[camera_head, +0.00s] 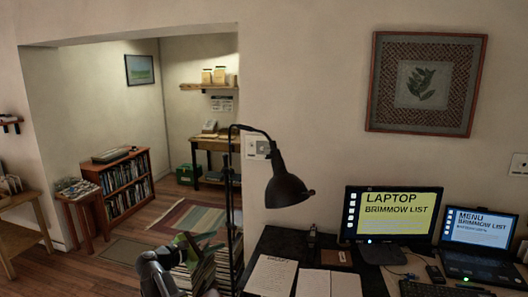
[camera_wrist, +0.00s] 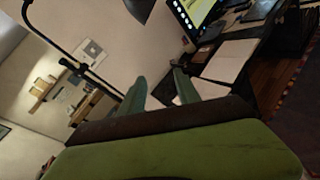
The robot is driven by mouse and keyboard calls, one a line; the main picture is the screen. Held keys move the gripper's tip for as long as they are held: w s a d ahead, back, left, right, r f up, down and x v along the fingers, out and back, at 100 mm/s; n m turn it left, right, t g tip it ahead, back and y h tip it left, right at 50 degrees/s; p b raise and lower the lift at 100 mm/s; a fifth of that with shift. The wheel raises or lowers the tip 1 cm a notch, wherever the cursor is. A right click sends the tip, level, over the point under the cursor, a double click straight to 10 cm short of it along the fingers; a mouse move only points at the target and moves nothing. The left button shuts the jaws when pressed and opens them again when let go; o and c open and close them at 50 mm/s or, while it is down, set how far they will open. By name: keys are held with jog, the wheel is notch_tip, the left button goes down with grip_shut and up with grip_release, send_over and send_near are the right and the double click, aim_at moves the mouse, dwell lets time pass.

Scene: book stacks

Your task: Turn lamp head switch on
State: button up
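A black lamp with a thin upright pole and curved neck stands left of the desk in the head view. Its dark bell-shaped lamp head (camera_head: 287,188) hangs facing down over the desk edge, and I see no glow from it. A switch on the head is too small to make out. In the wrist view the lamp head (camera_wrist: 140,7) is cut off by the top edge. My gripper (camera_head: 190,243) is low and left of the lamp head, apart from it. In the wrist view its two green fingers (camera_wrist: 158,84) are spread with nothing visible between them.
A dark desk (camera_head: 275,243) holds papers (camera_head: 272,275), a monitor (camera_head: 393,215) and a laptop (camera_head: 478,235). The lamp pole (camera_head: 229,200) rises close to the right of my gripper. A low bookcase (camera_head: 125,183) stands at the left. The air between gripper and lamp head looks clear.

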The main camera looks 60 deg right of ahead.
aim_at(266, 158)
jog(key=s+d+r+n+g+h+p, duration=0.1)
jog(key=d+r+n+h, duration=0.25)
jog(key=r, duration=0.55)
jog(key=s+d+r+n+g+h+p, duration=0.1)
jog(key=s+d+r+n+h+p, duration=0.15)
jog(key=d+r, duration=0.45)
jog(key=shift+n, duration=0.3)
jog(key=p+x, duration=0.1)
jog(key=x, duration=0.4)
jog(key=r+p+x, duration=0.1)
jog(key=p+x, duration=0.1)
jog(key=x, duration=0.2)
jog(key=a+r+p+x, duration=0.1)
jog(key=p+x, duration=0.1)
jog(key=x, duration=0.3)
jog(key=shift+w+d+r, duration=0.2)
jog(key=shift+d+r, duration=0.1)
jog(key=shift+r, duration=0.05)
jog(key=shift+s+d, duration=0.15)
jog(key=shift+d, duration=0.3)
